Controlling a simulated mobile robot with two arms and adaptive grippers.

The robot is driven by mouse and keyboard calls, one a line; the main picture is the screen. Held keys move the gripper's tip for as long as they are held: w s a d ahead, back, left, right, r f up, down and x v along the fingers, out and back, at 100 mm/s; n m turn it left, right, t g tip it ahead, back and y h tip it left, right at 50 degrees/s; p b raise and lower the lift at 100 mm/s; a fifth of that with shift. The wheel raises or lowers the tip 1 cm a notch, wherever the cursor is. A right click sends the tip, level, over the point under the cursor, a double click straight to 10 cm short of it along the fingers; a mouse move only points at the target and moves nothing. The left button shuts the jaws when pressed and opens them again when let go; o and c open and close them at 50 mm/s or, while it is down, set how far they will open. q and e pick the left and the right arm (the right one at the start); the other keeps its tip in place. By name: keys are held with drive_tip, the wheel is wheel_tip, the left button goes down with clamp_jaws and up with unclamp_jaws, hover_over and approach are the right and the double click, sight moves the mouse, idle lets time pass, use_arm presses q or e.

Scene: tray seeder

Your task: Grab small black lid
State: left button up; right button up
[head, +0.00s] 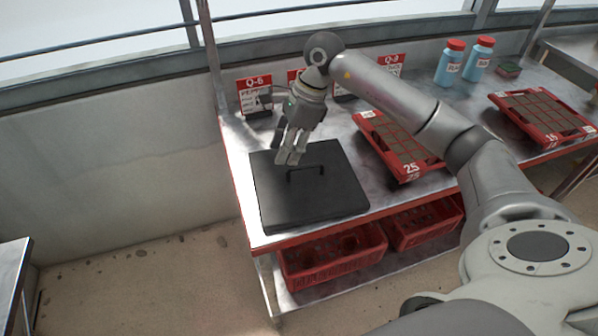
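The black lid (335,205) is a flat, dark square plate with a raised bar handle (307,171) on top. It lies near the left end of the metal table. My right gripper (288,158) points down over the back part of the lid, just behind and left of the handle. Its fingers look spread, with nothing seen between them. I cannot tell whether the fingertips touch the lid. What is under the lid is hidden. My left gripper is not in view.
A red seed tray (408,178) marked 25 lies right of the lid, and another red tray (553,142) is farther right. Two blue bottles (449,66) (480,60) stand behind. Signs including Q-6 (254,92) line the back. Red crates (335,268) (425,240) sit on the lower shelf.

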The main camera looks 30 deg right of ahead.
drive_tip(key=d, duration=0.1)
drive_tip(key=d+h, duration=0.1)
drive_tip(key=d, duration=0.1)
drive_tip(key=d+r+h, duration=0.1)
drive_tip(key=d, duration=0.1)
drive_tip(key=shift+d+g, duration=0.1)
drive_tip(key=shift+g, duration=0.2)
hover_over(306, 166)
wheel_tip(306, 166, down, 4)
drive_tip(key=shift+w+f, duration=0.1)
drive_tip(key=shift+f, duration=0.1)
drive_tip(key=shift+f+p, duration=0.65)
drive_tip(key=shift+f, duration=2.45)
drive_tip(key=shift+c, duration=0.3)
clamp_jaws()
